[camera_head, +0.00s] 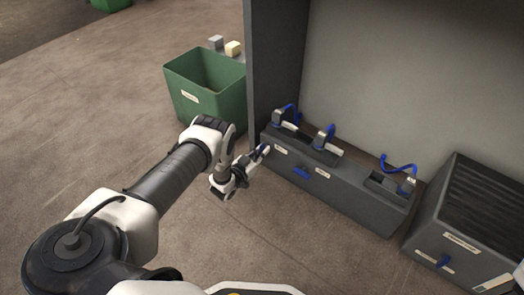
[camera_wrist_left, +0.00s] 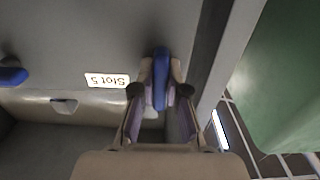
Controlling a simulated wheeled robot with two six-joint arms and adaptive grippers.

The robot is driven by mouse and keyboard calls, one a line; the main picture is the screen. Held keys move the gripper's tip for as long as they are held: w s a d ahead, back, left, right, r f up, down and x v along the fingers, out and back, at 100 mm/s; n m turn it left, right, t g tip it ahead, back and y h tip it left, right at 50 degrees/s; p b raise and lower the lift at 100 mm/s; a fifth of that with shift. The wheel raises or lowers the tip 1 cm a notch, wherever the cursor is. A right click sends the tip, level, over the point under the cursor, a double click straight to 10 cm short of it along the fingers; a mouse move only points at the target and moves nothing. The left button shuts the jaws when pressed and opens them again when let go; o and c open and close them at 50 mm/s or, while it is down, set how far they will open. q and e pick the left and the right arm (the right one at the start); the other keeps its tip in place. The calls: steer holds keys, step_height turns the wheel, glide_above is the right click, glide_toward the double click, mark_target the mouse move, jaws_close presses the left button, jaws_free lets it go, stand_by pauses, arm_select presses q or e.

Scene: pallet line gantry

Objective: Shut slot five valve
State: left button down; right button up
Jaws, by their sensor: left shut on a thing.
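The slot five valve has a blue handle (camera_wrist_left: 160,80), seen between the fingers of my left gripper (camera_wrist_left: 155,90) in the left wrist view. The gripper is shut on this handle. A white label reading "Slot 5" (camera_wrist_left: 107,80) is beside it on the dark grey face. In the head view my left gripper (camera_head: 262,152) reaches the left end of the long grey unit (camera_head: 350,205), and the fingers partly hide the handle. My right gripper is not in view.
Another blue handle (camera_head: 301,172) is on the unit's front. Several blue hoses curve above its top. A green bin (camera_head: 215,105) stands at the left, close to a dark upright post (camera_head: 262,60). A dark ribbed box (camera_head: 465,225) stands at the right. The floor in front is clear.

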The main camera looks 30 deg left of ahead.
arm_select(q)
steer(key=c, duration=1.2)
jaws_free()
steer(key=s, duration=0.8)
steer(key=s+a, duration=0.1)
steer(key=s, duration=0.3)
